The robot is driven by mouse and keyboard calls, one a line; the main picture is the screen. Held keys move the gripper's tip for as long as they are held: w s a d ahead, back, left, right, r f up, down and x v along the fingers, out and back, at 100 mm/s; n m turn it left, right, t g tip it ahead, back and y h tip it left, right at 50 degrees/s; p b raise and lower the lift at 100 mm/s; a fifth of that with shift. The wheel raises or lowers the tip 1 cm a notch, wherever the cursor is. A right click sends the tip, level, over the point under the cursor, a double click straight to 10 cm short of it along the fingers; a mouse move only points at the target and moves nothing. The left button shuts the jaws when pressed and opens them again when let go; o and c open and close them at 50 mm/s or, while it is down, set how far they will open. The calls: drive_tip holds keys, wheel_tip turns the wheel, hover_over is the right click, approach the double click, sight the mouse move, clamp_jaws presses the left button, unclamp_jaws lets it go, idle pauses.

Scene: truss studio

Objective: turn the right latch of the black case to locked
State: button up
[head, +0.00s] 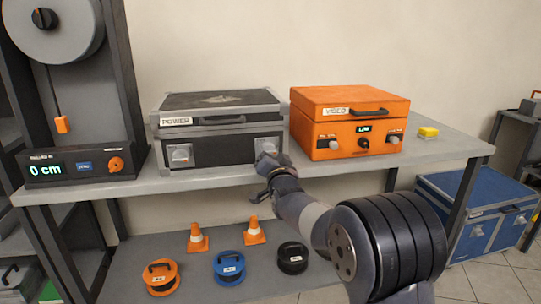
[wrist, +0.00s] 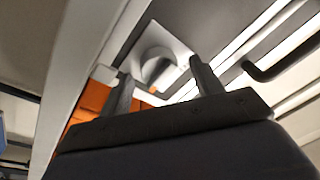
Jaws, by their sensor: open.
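The black case (head: 212,150), labelled POWER, stands shut on the bench with grey metal edges. Its left latch (head: 180,153) is a pale plate with a knob. Its right latch (head: 267,144) is partly hidden behind my gripper (head: 270,162), which is just in front of it. In the wrist view the right latch (wrist: 155,62) shows as a bright plate with a round grey knob. My open gripper (wrist: 160,70) has its fingertips on either side of that knob in the picture, with nothing held. I cannot tell whether they touch it, nor the knob's exact turn.
The orange VIDEO case (head: 345,120) stands close at the right. A winch control box (head: 75,166) stands at the left. The black case's handle (head: 220,121) sticks out in front. Cable reels and cones (head: 197,240) sit on the shelf below.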

drive_tip(key=v, duration=1)
drive_tip(key=shift+s+p, duration=0.4)
drive_tip(key=shift+d, duration=0.1)
drive_tip(key=x, duration=1)
drive_tip(key=shift+w+b, duration=0.4)
drive_tip(key=shift+s, duration=0.15)
